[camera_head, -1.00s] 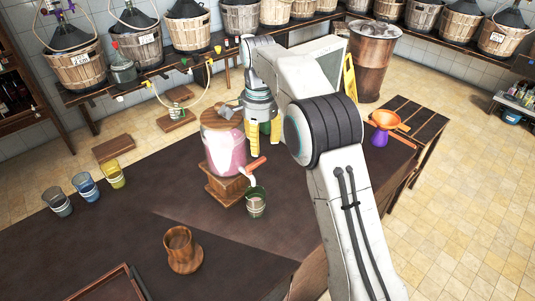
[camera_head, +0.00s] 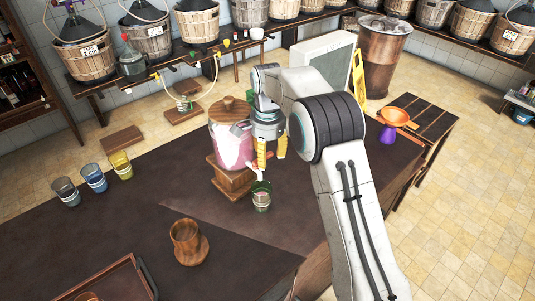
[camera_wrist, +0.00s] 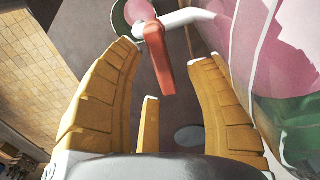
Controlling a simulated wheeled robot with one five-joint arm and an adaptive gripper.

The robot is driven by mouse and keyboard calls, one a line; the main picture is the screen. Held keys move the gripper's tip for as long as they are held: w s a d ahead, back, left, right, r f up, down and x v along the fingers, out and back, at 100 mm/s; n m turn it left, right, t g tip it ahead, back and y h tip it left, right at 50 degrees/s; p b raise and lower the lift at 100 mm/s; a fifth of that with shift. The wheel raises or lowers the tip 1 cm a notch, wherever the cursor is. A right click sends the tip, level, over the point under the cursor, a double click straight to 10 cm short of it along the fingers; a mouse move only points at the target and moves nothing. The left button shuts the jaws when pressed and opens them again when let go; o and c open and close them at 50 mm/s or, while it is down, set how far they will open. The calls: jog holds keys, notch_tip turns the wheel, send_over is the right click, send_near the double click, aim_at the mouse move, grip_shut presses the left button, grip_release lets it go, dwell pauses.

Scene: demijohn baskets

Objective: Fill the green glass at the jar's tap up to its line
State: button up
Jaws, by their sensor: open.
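The glass jar (camera_head: 230,148), holding pink liquid, stands on a wooden stand (camera_head: 232,180) on the dark table. Its white spout (camera_wrist: 190,17) and red tap handle (camera_wrist: 160,62) show in the wrist view. The green glass (camera_head: 262,197) stands upright below the spout; its rim (camera_wrist: 118,20) shows at the top of the wrist view, with pink inside. Its line and exact level are too small to read. My gripper (camera_head: 271,160) is open above the tap, right of the jar. In the wrist view, the handle lies between its spread yellow fingers (camera_wrist: 167,58), with no visible grip on it.
Grey, blue and yellow glasses (camera_head: 94,178) stand at the table's left edge. A wooden mug (camera_head: 187,243) and tray (camera_head: 110,280) are in front. The dark table (camera_head: 235,215) is bare right of the mug.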

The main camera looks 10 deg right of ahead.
grip_shut()
dwell(0.6)
